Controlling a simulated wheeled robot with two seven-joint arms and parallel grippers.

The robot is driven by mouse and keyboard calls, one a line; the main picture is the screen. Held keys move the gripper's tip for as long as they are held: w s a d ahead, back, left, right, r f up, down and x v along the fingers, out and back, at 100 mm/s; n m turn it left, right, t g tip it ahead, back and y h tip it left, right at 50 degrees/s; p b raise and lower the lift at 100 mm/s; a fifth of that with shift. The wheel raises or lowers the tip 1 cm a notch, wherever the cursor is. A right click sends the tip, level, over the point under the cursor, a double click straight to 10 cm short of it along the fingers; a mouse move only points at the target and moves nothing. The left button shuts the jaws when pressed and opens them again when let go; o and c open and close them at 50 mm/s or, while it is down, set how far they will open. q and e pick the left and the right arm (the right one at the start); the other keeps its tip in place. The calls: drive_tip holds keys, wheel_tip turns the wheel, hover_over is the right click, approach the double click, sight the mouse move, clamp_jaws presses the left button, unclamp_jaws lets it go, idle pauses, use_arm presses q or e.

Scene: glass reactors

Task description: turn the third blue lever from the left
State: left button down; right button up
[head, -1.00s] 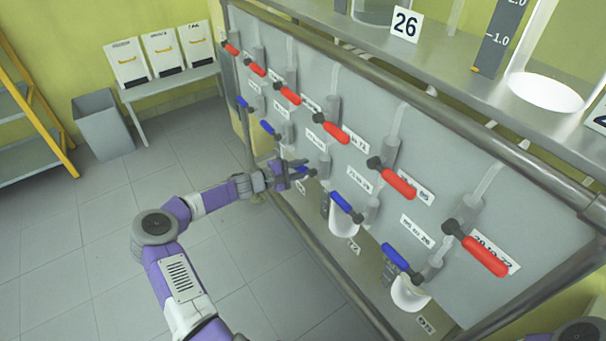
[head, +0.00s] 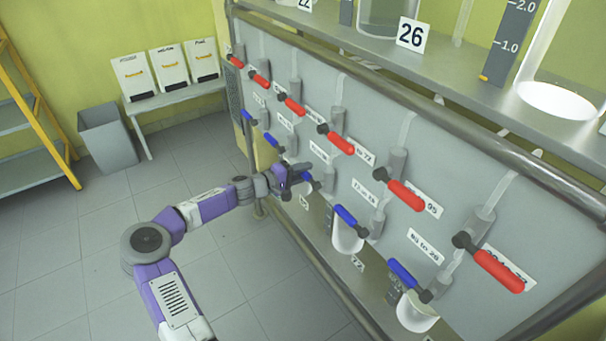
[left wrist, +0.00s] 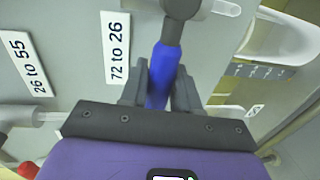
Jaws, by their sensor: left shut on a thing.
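The grey panel (head: 385,140) carries a lower row of blue levers. From the left, the first (head: 247,116) and second (head: 271,139) stand free. My left gripper (head: 303,179) is at the third blue lever (head: 312,183), largely hiding it in the head view. In the left wrist view, the third blue lever (left wrist: 162,73) lies between the two dark fingers (left wrist: 158,92), beside a "72 to 26" label (left wrist: 116,48). The gripper is shut on its handle; the pivot is beyond the fingertips. The fourth (head: 346,215) and fifth (head: 403,273) blue levers are free to the right. My right gripper is not in view.
A row of red levers (head: 336,139) runs above the blue ones, close over my left gripper. Glass beakers (head: 417,311) stand under the right-hand blue levers. A metal rail (head: 420,102) crosses above the panel. The floor left of the panel is clear around my arm.

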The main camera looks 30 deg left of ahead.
use_arm(q)
drive_tip(key=c, duration=0.9)
unclamp_jaws()
drive_tip(key=shift+c, duration=0.2)
drive_tip(key=p+v, duration=0.2)
drive_tip(key=v, duration=0.5)
drive_tip(key=shift+s+r, duration=0.2)
drive_tip(key=shift+s, duration=0.05)
drive_tip(key=shift+a, duration=0.15)
